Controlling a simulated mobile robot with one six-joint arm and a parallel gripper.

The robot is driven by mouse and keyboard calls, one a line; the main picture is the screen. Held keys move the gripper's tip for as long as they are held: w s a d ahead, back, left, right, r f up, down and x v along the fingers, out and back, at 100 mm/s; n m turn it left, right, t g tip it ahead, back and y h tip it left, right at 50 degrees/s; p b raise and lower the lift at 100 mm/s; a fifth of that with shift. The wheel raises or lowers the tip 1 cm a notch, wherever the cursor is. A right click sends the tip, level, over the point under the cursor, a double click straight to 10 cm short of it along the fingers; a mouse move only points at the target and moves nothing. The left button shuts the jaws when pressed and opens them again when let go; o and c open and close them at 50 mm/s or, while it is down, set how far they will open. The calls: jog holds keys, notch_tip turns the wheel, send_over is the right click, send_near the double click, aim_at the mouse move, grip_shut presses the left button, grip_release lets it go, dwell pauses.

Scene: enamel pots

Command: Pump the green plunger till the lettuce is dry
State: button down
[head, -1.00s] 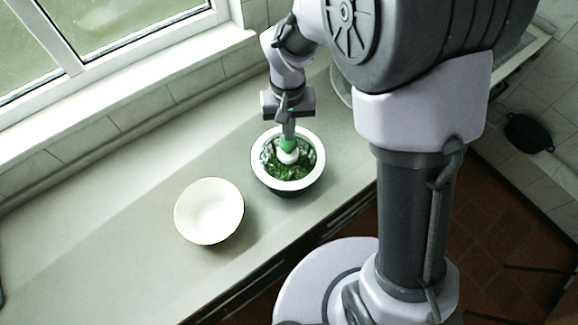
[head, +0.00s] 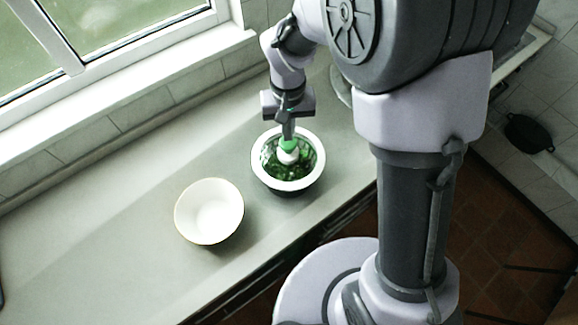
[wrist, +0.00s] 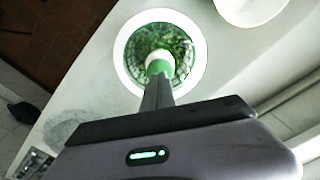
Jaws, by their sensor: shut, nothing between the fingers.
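The salad spinner (head: 313,171) stands on the counter, a bowl with a white rim and green lettuce (head: 299,170) inside. The green plunger (head: 288,145) rises from its middle above a white hub. My gripper (head: 288,134) is shut with nothing between its fingers, pointing down right at the plunger's top. In the wrist view the fingertips (wrist: 158,78) overlap the green plunger (wrist: 159,66), and the lettuce (wrist: 170,39) shows around it inside the white rim (wrist: 121,62). The fingers hide part of the plunger, so I cannot tell for certain whether they touch it.
An empty white bowl (head: 209,211) stands on the counter (head: 110,225) left of the spinner. The window (head: 100,30) and tiled wall are behind. The counter's left part is clear. A dark pan (head: 528,133) is at the far right.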

dwell(0.5)
jog(key=shift+f+b, duration=0.55)
jog(key=shift+f, duration=0.05)
dwell(0.6)
dwell(1.0)
jog(key=shift+f, duration=0.15)
dwell(1.0)
